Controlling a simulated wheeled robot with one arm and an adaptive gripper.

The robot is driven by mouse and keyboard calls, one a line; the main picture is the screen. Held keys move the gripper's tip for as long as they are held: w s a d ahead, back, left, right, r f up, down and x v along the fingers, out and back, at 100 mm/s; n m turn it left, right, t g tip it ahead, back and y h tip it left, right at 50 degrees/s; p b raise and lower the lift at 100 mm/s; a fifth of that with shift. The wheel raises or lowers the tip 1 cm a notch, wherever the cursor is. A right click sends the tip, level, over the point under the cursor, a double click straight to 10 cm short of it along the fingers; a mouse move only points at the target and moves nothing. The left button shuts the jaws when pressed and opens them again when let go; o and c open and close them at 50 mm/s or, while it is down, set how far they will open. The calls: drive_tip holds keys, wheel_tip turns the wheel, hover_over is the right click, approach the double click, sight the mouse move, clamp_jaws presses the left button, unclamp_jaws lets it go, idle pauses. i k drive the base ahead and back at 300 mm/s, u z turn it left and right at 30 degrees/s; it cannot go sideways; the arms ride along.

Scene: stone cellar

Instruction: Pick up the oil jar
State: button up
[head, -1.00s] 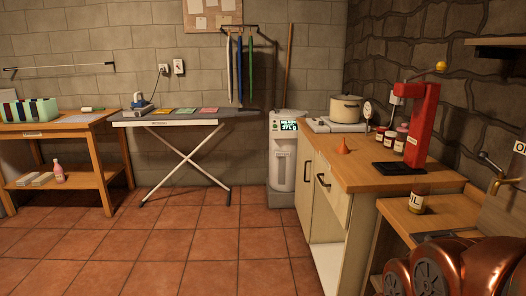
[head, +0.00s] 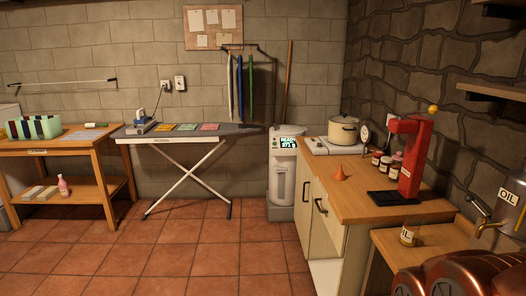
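The oil jar (head: 409,235) is a small glass jar with a pale label, part of whose lettering reads "IL". It stands upright on the low wooden bench (head: 439,236) at the lower right of the head view, close to the bench's left edge. Nothing is seen touching it. A larger grey container labelled "OIL" (head: 508,207) with a tap stands to its right. My gripper is not in view, so its state is hidden.
Left of the bench is a higher wooden-topped cabinet (head: 350,195) with a red press (head: 412,155), several small jars, an orange cone (head: 340,173) and a pot (head: 343,129). An ironing board (head: 190,135) stands at the back wall. The tiled floor (head: 215,260) is clear.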

sight(413, 222)
drive_tip(key=z, duration=1.05)
drive_tip(key=k, duration=0.55)
drive_tip(key=u, duration=1.1)
drive_tip(key=i, duration=1.85)
drive_tip(key=z, duration=0.95)
